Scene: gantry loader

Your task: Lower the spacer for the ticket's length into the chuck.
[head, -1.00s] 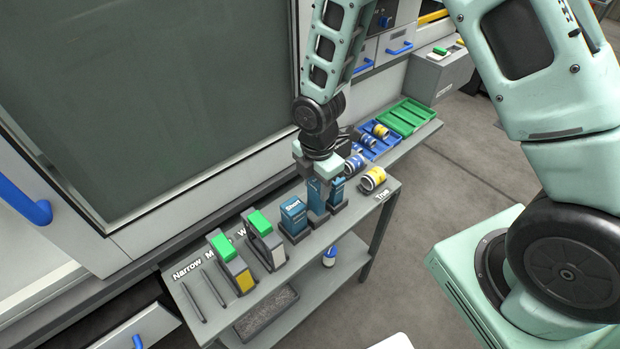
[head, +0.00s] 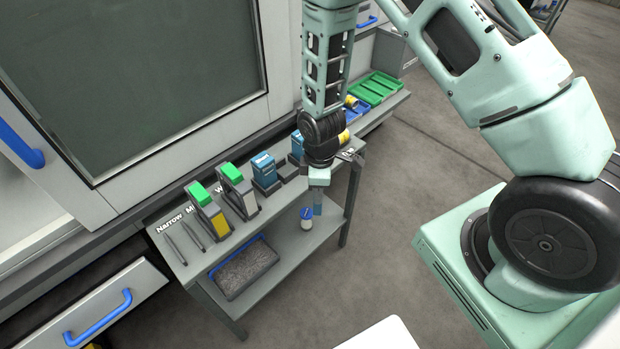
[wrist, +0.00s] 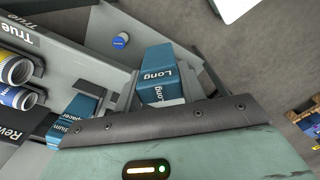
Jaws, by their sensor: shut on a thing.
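My gripper (head: 318,186) is shut on a blue spacer (head: 318,203), held upright in front of the bench's edge. In the wrist view the held spacer (wrist: 158,72) reads "Long" on its top. The short spacer (head: 264,168) stands in its holder on the bench. Another blue spacer (head: 297,144) stands behind my wrist; the wrist view shows its label (wrist: 77,112) only in part, ending in "ium". An empty holder (head: 286,171) sits between them. Neither the chuck nor the ticket is recognisable in these views.
Two green-topped blocks (head: 237,190) stand on the bench (head: 178,262), left of the spacers. Green trays (head: 380,86) lie beyond. A drawer (head: 100,305) is open at left.

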